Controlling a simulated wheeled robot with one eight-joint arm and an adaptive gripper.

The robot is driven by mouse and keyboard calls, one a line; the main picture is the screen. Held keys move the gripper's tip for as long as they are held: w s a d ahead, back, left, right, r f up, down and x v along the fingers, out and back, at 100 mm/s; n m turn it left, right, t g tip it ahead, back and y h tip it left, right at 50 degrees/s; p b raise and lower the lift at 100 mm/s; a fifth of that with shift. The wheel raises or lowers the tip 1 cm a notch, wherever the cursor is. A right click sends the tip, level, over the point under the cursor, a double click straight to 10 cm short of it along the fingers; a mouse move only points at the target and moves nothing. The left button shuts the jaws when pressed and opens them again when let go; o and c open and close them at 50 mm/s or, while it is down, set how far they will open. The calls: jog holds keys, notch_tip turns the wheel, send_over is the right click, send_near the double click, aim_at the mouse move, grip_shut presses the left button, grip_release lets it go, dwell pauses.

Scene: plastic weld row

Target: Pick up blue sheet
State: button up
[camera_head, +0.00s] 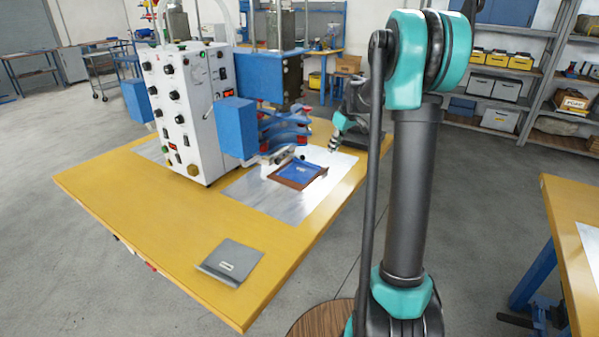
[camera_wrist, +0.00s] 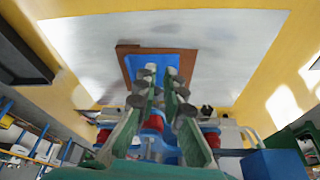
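The blue sheet (camera_head: 301,169) lies flat inside a brown frame-like tray (camera_head: 288,184) on a silver plate on the yellow table. The wrist view shows the blue sheet (camera_wrist: 184,62) just past my fingertips, partly hidden by them, with the tray's rim (camera_wrist: 128,49) around it. My gripper (camera_head: 333,148) is above and to the right of the tray in the head view, apart from the sheet. In the wrist view, my gripper (camera_wrist: 161,72) has its two fingers apart with a gap between the tips, and nothing is held.
A blue and white welding machine (camera_head: 190,110) stands right behind the tray. A grey flat item (camera_head: 230,262) lies near the table's front corner. The silver plate (camera_head: 255,200) around the tray is clear. Another yellow table (camera_head: 572,205) stands at the right.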

jog(key=w+d+f+n+y, duration=0.1)
jog(key=w+d+n, duration=0.15)
jog(key=w, duration=1.05)
jog(key=shift+n, duration=0.35)
jog(key=x, duration=1.1)
jog(key=s+a+x, duration=0.1)
jog(key=x, duration=0.5)
jog(key=shift+w+f, duration=0.15)
jog(key=shift+f, duration=0.05)
grip_shut()
jog(key=shift+r, duration=0.1)
